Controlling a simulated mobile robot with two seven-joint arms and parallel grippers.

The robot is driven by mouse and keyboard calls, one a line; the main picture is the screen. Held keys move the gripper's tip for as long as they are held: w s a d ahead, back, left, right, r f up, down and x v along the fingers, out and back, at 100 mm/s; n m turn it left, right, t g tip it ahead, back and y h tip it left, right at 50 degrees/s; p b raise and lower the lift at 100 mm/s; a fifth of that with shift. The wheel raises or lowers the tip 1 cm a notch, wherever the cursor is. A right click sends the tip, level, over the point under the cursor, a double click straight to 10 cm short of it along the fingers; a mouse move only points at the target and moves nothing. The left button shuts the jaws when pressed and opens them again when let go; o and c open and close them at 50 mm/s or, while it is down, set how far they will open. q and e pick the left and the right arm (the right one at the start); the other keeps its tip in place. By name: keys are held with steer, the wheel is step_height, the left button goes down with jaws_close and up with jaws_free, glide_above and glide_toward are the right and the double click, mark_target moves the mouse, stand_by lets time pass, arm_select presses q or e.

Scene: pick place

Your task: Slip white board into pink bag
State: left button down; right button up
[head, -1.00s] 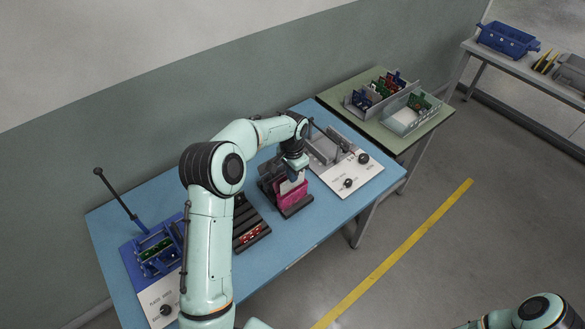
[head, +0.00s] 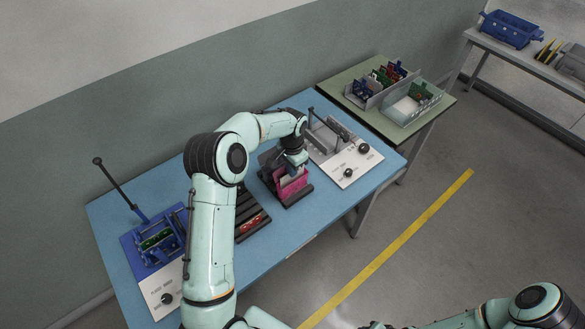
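The pink bag (head: 294,190) stands upright in a dark holder (head: 298,202) near the middle of the blue table. A small pale strip of the white board (head: 287,180) shows at the bag's mouth. The rest of the board is hidden by the bag and my gripper. My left gripper (head: 294,168) points down right above the bag's mouth, at the board's top. Its fingers are too small and hidden to tell whether they are shut on the board. My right arm shows at the bottom right, and its fingertips are not visible.
A blue fixture with a lever (head: 157,240) stands at the left of the blue table (head: 130,213). A dark rack with red pieces (head: 251,222) lies left of the bag. A grey lever press (head: 335,140) stands to its right. Bins (head: 408,108) stand on the green table.

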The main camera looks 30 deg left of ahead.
arm_select(q)
steer(key=shift+f, duration=1.05)
stand_by(0.9)
steer(key=c, duration=1.3)
jaws_free()
steer(key=c, duration=0.3)
steer(key=shift+r, duration=0.1)
steer(key=shift+r, duration=3.95)
